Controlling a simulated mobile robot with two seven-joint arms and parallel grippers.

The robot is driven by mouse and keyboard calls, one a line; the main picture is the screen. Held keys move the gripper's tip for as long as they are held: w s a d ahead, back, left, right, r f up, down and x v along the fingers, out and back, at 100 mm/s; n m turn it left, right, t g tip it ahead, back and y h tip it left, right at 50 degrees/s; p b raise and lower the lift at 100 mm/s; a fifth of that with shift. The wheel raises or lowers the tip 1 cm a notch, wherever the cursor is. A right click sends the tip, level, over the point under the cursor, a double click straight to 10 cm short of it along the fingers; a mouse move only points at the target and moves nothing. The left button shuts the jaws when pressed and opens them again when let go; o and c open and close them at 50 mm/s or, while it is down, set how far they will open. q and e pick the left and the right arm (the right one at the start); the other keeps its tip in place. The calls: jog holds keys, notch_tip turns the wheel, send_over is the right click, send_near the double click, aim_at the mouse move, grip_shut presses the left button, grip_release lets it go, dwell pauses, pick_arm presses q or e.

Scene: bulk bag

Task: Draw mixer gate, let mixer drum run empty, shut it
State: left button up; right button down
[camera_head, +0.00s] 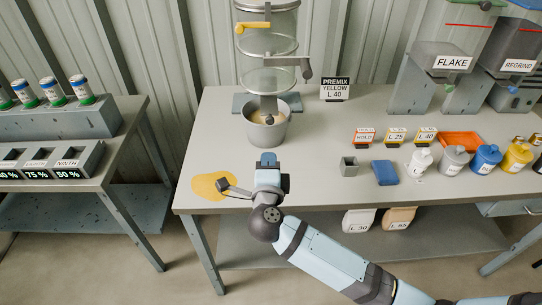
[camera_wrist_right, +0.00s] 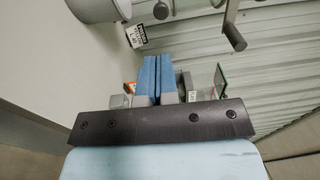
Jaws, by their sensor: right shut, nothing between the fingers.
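The mixer drum (camera_head: 268,45) is a clear cylinder with metal rings at the back of the table. A yellow handle (camera_head: 253,27) juts from its upper left. A grey crank-like lever (camera_head: 304,68) sticks out at its lower right and shows in the right wrist view (camera_wrist_right: 233,32). Which one works the gate I cannot tell. A grey bucket (camera_head: 265,131) with beige material in it stands under the outlet; its side shows in the wrist view (camera_wrist_right: 92,9). My right gripper (camera_head: 268,160) is shut and empty, in front of the bucket. My left gripper is not in view.
A PREMIX YELLOW L 40 sign (camera_head: 335,88) stands right of the drum. Small containers, including a blue block (camera_head: 385,172), and jars fill the right side. A side bench (camera_head: 60,160) stands left.

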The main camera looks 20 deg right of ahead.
jog(key=p, duration=0.1)
send_near(269, 115)
jog(key=x, duration=0.3)
jog(key=shift+w+d+f, duration=0.2)
jog(key=shift+w+d, duration=0.25)
jog(key=shift+w, duration=0.5)
jog(key=p+x, duration=0.1)
jog(key=x, duration=0.4)
jog(key=shift+w+a+f+p, duration=0.1)
jog(key=shift+w+a+p, duration=0.1)
jog(key=shift+p, duration=0.15)
jog(key=shift+w+d, duration=0.15)
